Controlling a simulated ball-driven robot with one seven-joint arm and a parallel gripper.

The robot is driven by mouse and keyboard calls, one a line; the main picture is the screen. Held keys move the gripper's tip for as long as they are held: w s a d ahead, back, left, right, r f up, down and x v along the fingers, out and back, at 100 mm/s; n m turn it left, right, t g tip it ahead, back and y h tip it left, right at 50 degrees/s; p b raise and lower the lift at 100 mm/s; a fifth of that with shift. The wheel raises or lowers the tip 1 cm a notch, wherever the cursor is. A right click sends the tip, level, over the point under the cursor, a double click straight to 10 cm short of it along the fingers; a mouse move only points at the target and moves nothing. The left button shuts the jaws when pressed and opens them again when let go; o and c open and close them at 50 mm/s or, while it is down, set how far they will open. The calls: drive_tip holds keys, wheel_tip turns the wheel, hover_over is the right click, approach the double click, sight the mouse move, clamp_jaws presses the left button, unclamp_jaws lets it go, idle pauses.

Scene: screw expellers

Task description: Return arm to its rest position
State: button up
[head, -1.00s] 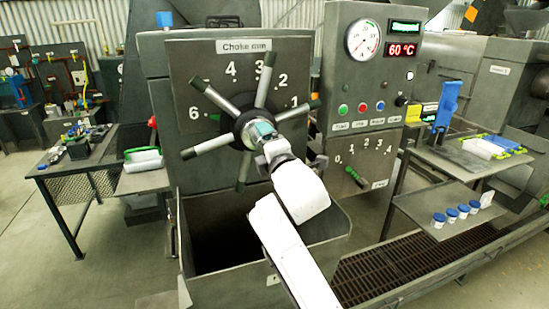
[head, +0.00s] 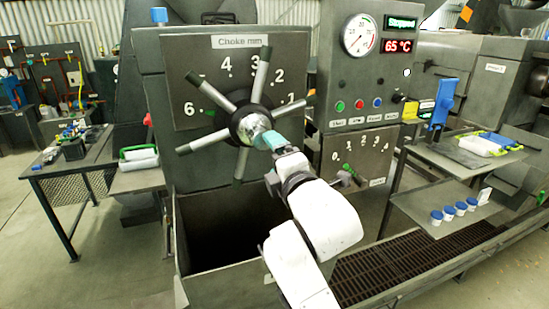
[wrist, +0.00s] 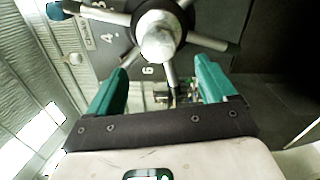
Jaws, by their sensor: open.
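My gripper (head: 271,140) has teal fingers and is in front of the choke handwheel, just right of its hub in the head view. In the wrist view my gripper (wrist: 160,92) has its two fingers wide apart with nothing between them. The handwheel (head: 251,127) has a shiny round hub and several grey spokes, on a panel marked "Choke mm" with numbers. In the wrist view the hub (wrist: 158,38) is ahead of the fingers, apart from them. My white arm reaches up from the bottom of the head view.
An open metal bin (head: 215,262) lies below the wheel. A control panel (head: 366,75) with gauge, "Stopped" display and buttons stands to the right, a small lever (head: 347,172) below it. A shelf (head: 425,215) with blue-lidded jars is at right, a workbench (head: 75,160) at left.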

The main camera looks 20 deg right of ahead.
drive_tip(key=s+d+f+m+g, duration=0.2)
drive_tip(key=s+f+m+g, duration=0.35)
drive_tip(key=f, duration=0.75)
drive_tip(key=s+d+f+m+g, duration=0.3)
drive_tip(key=s+f+m, duration=0.3)
drive_tip(key=s+f, duration=0.65)
drive_tip(key=s+d+f+m+g, duration=0.1)
drive_tip(key=s+f+m+g, duration=0.3)
drive_tip(key=s+f, duration=0.3)
drive_tip(key=s+d+f+m+g, duration=0.2)
drive_tip(key=s+f+m+g, duration=0.2)
drive_tip(key=s, duration=1.3)
wheel_tip(320, 180, down, 3)
drive_tip(key=shift+s+r+m, duration=0.1)
drive_tip(key=shift+s+m, duration=0.05)
drive_tip(key=shift+m, duration=0.4)
